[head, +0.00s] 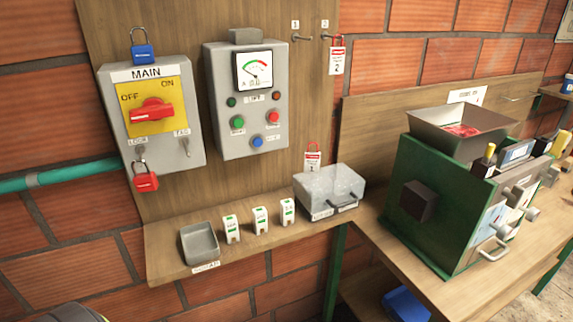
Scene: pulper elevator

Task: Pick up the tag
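The left hook (302,38), marked 1, is empty. A MAIN switch box (190,150) has a red padlock (145,180) below and a blue padlock (142,50) above. A grey tray (199,243) and small white blocks (260,219) line the shelf. A green machine (405,160) stands right.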

